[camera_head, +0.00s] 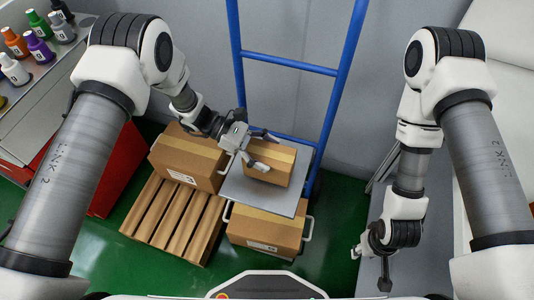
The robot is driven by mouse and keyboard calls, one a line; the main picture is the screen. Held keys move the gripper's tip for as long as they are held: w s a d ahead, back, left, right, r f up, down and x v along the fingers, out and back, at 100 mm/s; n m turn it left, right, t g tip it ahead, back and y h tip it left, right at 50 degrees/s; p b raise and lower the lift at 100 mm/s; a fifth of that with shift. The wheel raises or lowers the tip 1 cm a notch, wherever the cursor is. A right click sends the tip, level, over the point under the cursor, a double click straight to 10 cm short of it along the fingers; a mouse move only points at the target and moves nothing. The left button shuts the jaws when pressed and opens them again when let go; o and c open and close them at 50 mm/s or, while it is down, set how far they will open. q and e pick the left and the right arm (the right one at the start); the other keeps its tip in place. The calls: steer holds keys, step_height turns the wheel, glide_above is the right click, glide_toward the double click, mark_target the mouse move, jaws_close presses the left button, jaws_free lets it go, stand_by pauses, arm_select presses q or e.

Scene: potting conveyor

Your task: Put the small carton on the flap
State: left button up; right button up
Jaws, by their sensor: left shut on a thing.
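The small carton (272,173) is a brown taped box at the middle of the head view. My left gripper (264,150) is shut on its upper edge, and its fingers cover part of the top. The flap (236,188) is a flat grey plate in front of the blue upright frame. The carton is over the flap's rear right part; whether it touches the plate I cannot tell. My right gripper (370,268) hangs at the lower right, open and empty, well away from the carton.
A larger carton (262,230) is below the flap's front edge, and another (187,158) stands on a wooden pallet (172,218) at the left. The blue frame (290,65) rises behind. Bottles stand on a bench (75,95) at the far left.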

arm_select(q)
steer(key=shift+w+f, duration=0.1)
steer(key=shift+f, duration=0.5)
steer(key=o, duration=1.3)
steer(key=shift+f, duration=0.15)
steer(key=shift+a+r, duration=0.25)
steer(key=v, duration=1.1)
steer(key=shift+a+r, duration=0.15)
steer(key=shift+a, duration=0.1)
steer(key=shift+w, duration=0.15)
